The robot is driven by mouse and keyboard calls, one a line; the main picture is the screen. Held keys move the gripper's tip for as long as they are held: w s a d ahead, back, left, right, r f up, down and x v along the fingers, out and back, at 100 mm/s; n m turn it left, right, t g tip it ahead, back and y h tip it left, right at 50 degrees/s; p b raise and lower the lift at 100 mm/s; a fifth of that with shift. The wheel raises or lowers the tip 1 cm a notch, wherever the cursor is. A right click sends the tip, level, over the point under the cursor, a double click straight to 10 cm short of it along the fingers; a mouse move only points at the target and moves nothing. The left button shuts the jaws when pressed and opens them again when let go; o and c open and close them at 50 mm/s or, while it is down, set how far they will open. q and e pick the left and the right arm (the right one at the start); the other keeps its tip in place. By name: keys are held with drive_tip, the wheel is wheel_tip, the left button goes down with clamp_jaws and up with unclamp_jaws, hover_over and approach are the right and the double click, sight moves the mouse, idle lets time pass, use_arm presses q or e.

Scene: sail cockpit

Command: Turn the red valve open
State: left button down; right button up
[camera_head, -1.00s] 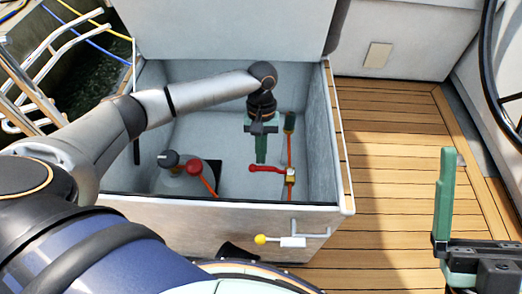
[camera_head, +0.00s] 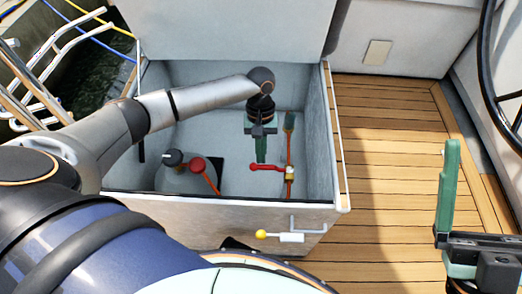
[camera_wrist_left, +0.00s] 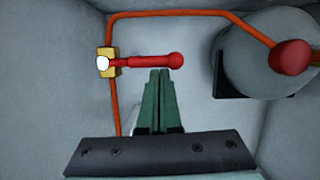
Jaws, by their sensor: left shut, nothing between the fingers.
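The red valve lever (camera_head: 266,167) lies crosswise on a brass valve body (camera_head: 290,174) on an orange pipe inside the open locker. My left gripper (camera_head: 261,160) reaches down into the locker, its green fingers together and empty. Their tips are close to the lever's free end in the head view. In the left wrist view the lever (camera_wrist_left: 150,62) runs from the brass body (camera_wrist_left: 108,61) to a rounded red end just above the fingertips (camera_wrist_left: 160,72). I cannot tell whether they touch. My right gripper (camera_head: 448,190) is at the lower right, partly cut off, away from the locker.
A grey round canister (camera_head: 184,182) with a red knob (camera_head: 197,164) and a dark knob (camera_head: 172,158) stands left in the locker. Wooden deck (camera_head: 385,150) is clear at right.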

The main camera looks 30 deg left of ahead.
drive_tip(key=shift+r, duration=0.3)
